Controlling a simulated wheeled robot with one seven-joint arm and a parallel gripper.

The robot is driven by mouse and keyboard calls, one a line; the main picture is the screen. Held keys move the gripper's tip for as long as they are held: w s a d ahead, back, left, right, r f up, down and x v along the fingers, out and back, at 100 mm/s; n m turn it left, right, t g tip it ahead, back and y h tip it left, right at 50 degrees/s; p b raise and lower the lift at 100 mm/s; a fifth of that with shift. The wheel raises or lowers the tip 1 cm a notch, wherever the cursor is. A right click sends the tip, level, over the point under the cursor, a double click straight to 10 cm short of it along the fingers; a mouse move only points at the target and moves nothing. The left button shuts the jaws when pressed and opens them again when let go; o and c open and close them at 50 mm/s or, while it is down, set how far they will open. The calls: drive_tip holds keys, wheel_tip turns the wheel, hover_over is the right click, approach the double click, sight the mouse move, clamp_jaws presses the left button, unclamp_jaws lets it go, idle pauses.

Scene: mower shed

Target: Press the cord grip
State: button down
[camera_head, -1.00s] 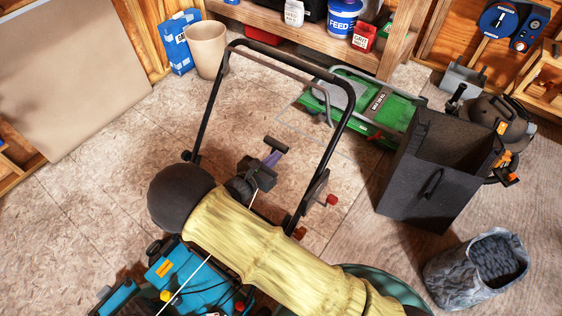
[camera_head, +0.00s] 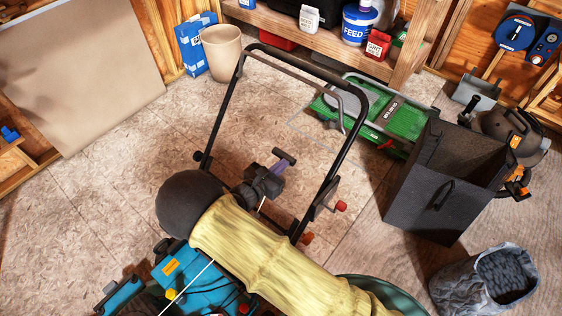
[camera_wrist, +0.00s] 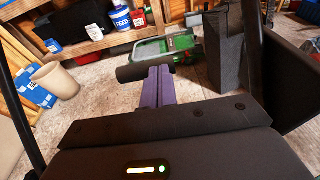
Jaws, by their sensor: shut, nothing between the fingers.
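The cord grip (camera_head: 285,156) is a short dark bar inside the mower's black handlebar frame in the head view. In the wrist view the grip (camera_wrist: 145,72) lies crosswise at the tips of my purple fingers. My gripper (camera_head: 279,163) is shut, its two fingers side by side with nothing between them; it also shows in the wrist view (camera_wrist: 158,72). The tips are at the grip, but I cannot tell whether they touch it. The blue mower body (camera_head: 195,283) is partly hidden under my arm. A thin pale cord crosses it.
The black handlebar (camera_head: 222,115) surrounds my gripper on both sides. A dark open box (camera_head: 428,200) stands to the right, with a grey bag (camera_head: 462,282) below it. A green machine (camera_head: 405,122) and a tan bin (camera_head: 222,60) are farther back. The left floor is clear.

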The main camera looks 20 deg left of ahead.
drive_tip(key=f+v, duration=0.1)
drive_tip(key=v, duration=1)
drive_tip(key=shift+w, duration=0.15)
drive_tip(key=shift+d, duration=0.1)
drive_tip(key=shift+s, duration=0.25)
idle(0.3)
drive_tip(key=shift+w, duration=0.1)
idle(1.2)
